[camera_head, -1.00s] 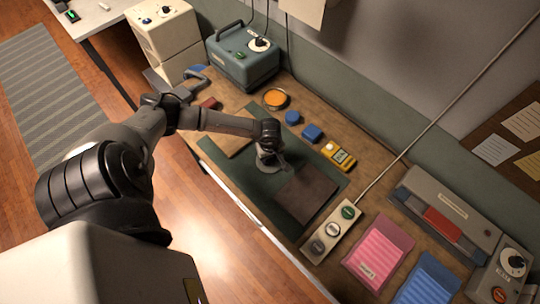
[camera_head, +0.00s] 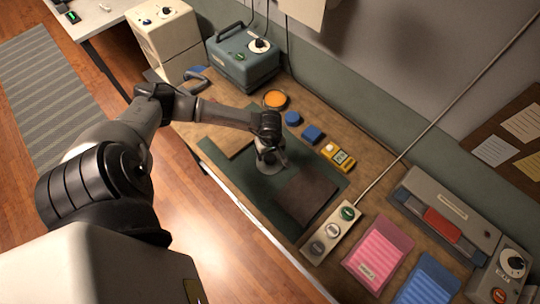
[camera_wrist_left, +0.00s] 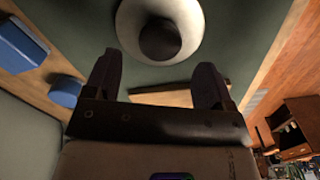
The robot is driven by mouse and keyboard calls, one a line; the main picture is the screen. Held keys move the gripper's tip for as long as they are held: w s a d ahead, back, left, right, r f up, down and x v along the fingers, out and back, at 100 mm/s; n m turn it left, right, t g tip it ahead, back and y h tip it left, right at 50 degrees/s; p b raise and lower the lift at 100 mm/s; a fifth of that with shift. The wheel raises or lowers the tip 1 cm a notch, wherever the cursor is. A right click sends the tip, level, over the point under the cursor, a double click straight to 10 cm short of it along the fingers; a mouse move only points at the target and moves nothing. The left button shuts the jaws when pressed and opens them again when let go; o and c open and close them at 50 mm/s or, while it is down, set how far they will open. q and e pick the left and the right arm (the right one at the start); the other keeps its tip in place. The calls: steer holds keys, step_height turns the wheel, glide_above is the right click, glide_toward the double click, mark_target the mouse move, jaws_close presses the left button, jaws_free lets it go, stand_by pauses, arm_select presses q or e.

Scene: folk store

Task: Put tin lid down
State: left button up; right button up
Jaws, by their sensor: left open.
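A round pale lid with a dark knob (camera_wrist_left: 160,38) lies on the green mat (camera_head: 237,180) on the workbench. In the wrist view it is just beyond my left fingertips. My left gripper (camera_wrist_left: 157,78) is open, with nothing between its fingers and the knob ahead of them, apart. In the head view my left gripper (camera_head: 271,150) is above the mat, and it partly hides the lid under it. A round tin with orange contents (camera_head: 275,99) stands behind the mat. My right gripper is not in view.
A dark flat pad (camera_head: 307,196) lies on the mat right of the gripper. Blue blocks (camera_head: 312,133) and a yellow meter (camera_head: 339,157) lie behind it. A switch box (camera_head: 332,233) and pink tray (camera_head: 377,254) are at right. A teal device (camera_head: 243,58) stands at the back left.

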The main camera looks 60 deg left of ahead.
mark_target(270, 158)
arm_select(q)
step_height(270, 158, up, 7)
steer(key=w+d+r+n+t+h, duration=0.1)
steer(key=d+r+n+t+h, duration=0.3)
steer(key=d, duration=0.7)
steer(key=d+r+n+h, duration=0.1)
steer(key=d+n+h, duration=0.1)
steer(key=d+h, duration=0.7)
steer(key=w+d+r+n+t, duration=0.3)
steer(key=d+r+n+t, duration=0.3)
steer(key=r+n+t, duration=0.55)
steer(key=s+a+f+n+y, duration=0.1)
steer(key=a+f+n+y, duration=0.25)
steer(key=n+y, duration=0.65)
steer(key=s+a+f+n+y, duration=0.25)
steer(key=a+n+y, duration=0.2)
steer(key=n, duration=1.05)
steer(key=s+d+f+n+g+h, duration=0.1)
steer(key=s+f+n+g, duration=0.4)
steer(key=s+g, duration=0.1)
steer(key=s+d+f+n+g, duration=0.2)
steer(key=s+f+n+g, duration=0.3)
steer(key=s, duration=0.4)
steer(key=shift+s+g+h, duration=0.2)
steer(key=shift+g+h, duration=0.15)
steer(key=shift+g, duration=0.1)
steer(key=shift+n, duration=0.25)
